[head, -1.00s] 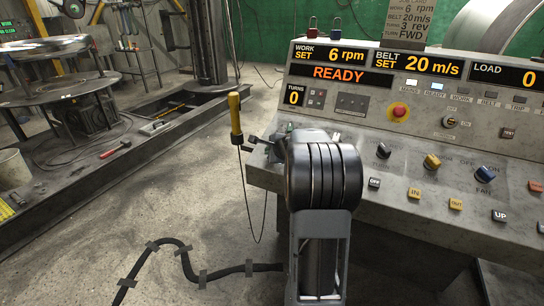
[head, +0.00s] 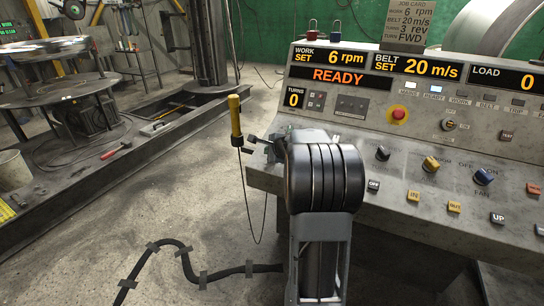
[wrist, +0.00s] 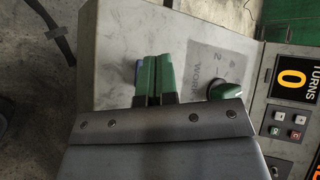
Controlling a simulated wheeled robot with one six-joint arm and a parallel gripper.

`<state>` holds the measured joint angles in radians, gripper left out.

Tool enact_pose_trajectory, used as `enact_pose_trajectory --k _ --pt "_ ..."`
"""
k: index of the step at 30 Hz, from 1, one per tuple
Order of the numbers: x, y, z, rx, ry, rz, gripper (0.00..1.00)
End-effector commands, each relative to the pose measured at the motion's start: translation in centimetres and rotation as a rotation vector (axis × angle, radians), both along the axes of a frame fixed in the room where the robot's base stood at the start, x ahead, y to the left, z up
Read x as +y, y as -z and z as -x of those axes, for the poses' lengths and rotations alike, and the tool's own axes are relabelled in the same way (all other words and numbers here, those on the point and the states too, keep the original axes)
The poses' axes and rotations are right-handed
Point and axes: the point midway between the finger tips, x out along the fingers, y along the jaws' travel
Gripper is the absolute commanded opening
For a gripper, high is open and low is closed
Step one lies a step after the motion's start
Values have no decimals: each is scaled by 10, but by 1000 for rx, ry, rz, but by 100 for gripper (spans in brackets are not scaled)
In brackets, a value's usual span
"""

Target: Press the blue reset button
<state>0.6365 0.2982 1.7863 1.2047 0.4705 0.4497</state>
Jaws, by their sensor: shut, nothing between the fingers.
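My gripper (wrist: 156,78) has green fingers, closed together and empty, above the grey left end of the console in the wrist view. A small blue piece (wrist: 138,72) shows beside the left finger and is partly hidden by it; I cannot tell whether it is the reset button or whether the finger touches it. In the head view my arm hides most of the gripper.
The console (head: 430,140) shows READY. A red stop button (head: 398,114), yellow knob (head: 431,163) and blue fan knob (head: 484,177) stand on the panel. A yellow handle (head: 235,116) hangs left. A taped cable (head: 190,268) crosses the floor.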

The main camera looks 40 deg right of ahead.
Motion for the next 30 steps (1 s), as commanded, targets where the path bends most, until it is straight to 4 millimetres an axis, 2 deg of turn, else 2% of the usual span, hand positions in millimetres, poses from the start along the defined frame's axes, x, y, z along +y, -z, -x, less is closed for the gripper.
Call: enact_pose_trajectory --k 13,27,30 --pt "1 -5 0 0 -1 1 0" --pt "14 -44 7 0 -1 0 0" --pt "15 -48 8 0 -1 0 0"
